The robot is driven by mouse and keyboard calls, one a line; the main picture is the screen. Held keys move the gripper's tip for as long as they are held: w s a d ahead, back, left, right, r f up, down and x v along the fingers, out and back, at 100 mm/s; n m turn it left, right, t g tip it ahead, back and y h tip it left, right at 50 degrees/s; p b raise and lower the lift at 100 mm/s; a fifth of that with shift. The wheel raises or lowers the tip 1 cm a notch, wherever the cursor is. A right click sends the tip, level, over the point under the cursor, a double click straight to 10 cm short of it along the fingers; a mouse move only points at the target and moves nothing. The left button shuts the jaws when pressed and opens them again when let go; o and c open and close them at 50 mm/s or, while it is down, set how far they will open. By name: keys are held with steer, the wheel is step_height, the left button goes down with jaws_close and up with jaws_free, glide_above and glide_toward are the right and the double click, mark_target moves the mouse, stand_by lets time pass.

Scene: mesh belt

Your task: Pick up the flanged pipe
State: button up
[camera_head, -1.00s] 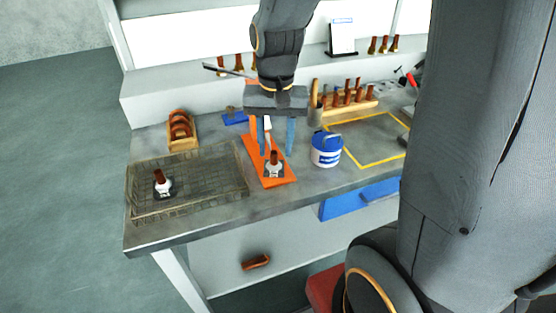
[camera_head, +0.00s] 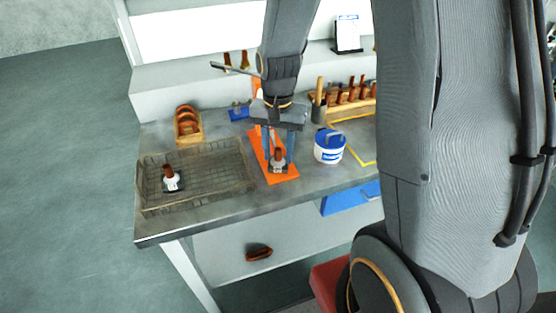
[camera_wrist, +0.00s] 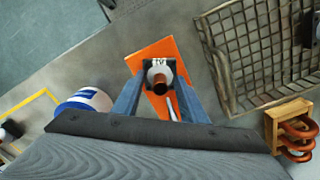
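A flanged pipe (camera_head: 278,157), with a copper-brown stub on a pale collar and a dark flange, stands on the orange board (camera_head: 284,179). In the wrist view the pipe (camera_wrist: 159,76) lies between my finger ends, its stub facing the camera. My gripper (camera_head: 279,162) points down over it, one finger on each side. In the wrist view my gripper (camera_wrist: 158,86) is open, with gaps beside the stub; contact at the flange is hard to judge. A second, similar flanged pipe (camera_head: 171,179) is in the mesh tray (camera_head: 222,181) at the left.
A blue-and-white tub (camera_head: 329,148) stands close right of the board. A wooden box with copper bends (camera_head: 187,124) is at the back left. A rack of brown fittings (camera_head: 350,95) and a cup (camera_head: 318,108) stand behind. Bare worktop lies in front of the board.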

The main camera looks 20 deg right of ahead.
steer(key=shift+f, duration=0.1)
jaws_close()
steer(key=shift+r, duration=0.3)
stand_by(0.4)
